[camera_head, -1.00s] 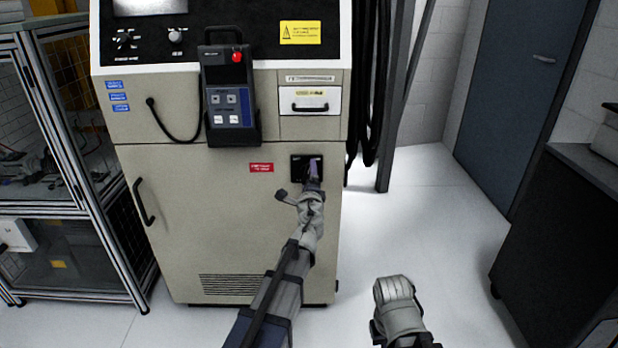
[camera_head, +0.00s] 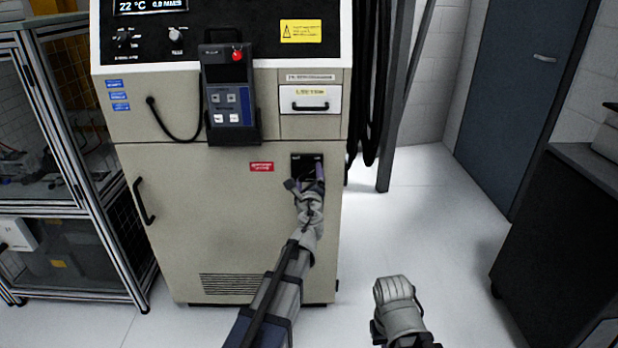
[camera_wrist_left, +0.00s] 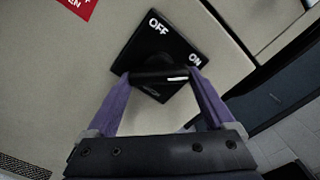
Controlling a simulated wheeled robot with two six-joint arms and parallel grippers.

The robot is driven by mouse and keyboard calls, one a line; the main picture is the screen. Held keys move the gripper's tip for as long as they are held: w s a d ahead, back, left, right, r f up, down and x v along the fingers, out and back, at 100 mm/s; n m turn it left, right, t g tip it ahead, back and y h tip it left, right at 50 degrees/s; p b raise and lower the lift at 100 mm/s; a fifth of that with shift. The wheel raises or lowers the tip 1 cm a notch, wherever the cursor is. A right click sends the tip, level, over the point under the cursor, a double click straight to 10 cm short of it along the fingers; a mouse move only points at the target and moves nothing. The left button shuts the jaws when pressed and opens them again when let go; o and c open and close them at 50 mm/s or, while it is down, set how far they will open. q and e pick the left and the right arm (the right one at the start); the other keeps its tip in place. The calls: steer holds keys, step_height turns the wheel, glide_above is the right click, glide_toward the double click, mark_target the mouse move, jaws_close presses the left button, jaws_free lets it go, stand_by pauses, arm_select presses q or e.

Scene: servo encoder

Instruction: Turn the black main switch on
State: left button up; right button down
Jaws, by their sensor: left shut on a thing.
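The black main switch shows on the front of the beige cabinet (camera_head: 230,190) as a black square plate (camera_head: 297,161). In the left wrist view the plate (camera_wrist_left: 178,48) carries the words OFF and ON. Its black handle (camera_wrist_left: 155,77) lies across the view, with the white mark at its right end, close to ON. My left gripper (camera_head: 314,172) is at the switch. Its purple fingers (camera_wrist_left: 158,80) are shut on the handle, one at each end. My right arm shows at the lower right of the head view, but its fingers do not show.
The display (camera_head: 150,5) at the cabinet's top is lit and reads 22 °C. A handheld pendant (camera_head: 228,95) hangs on the cabinet, above and left of the switch. A framed cage (camera_head: 75,170) stands at left, a dark cabinet (camera_head: 565,240) at right. The floor between is clear.

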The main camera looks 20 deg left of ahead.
stand_by(0.3)
arm_select(q)
steer(key=o, duration=1.1)
steer(key=v, duration=0.8)
